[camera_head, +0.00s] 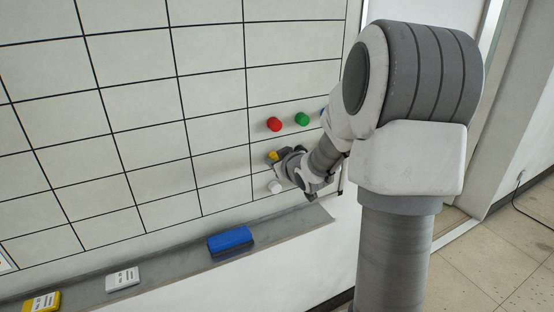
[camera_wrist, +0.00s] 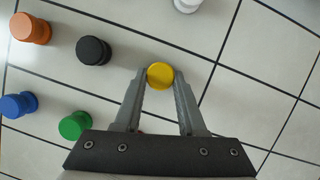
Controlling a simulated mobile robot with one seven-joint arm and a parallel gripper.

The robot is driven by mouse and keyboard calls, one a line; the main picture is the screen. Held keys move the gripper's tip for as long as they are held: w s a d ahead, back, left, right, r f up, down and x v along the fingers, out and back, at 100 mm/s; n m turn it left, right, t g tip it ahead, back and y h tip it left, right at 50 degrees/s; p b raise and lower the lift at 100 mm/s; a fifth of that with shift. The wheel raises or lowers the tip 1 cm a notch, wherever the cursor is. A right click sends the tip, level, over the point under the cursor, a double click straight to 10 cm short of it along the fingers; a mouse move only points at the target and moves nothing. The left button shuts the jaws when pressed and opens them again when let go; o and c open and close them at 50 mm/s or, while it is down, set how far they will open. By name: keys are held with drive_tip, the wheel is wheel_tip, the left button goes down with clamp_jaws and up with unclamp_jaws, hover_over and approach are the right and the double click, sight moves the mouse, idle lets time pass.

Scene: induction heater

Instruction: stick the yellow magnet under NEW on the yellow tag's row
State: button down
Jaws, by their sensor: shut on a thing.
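The yellow magnet (camera_head: 272,156) is at the lower right of the gridded whiteboard (camera_head: 222,167). My gripper (camera_wrist: 160,78) is shut on it; in the wrist view the yellow magnet (camera_wrist: 160,71) sits between the two fingertips, close to the board. I cannot tell whether it touches the board. No NEW heading is readable in either view. A yellow block with a white label (camera_head: 42,302) lies in the ledge at bottom left; I cannot tell whether it is the yellow tag.
Red (camera_head: 274,124), green (camera_head: 302,119) and white (camera_head: 275,187) magnets are close around my gripper. The wrist view also shows orange (camera_wrist: 30,28), black (camera_wrist: 93,50) and blue (camera_wrist: 18,105) ones. A blue eraser (camera_head: 230,239) lies on the ledge (camera_head: 180,265). The cells leftward are bare.

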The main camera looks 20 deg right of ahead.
drive_tip(key=shift+s, duration=0.1)
drive_tip(key=s, duration=0.6)
drive_tip(key=shift+s, duration=0.4)
idle(0.6)
drive_tip(key=shift+d, duration=0.1)
drive_tip(key=shift+r, duration=0.1)
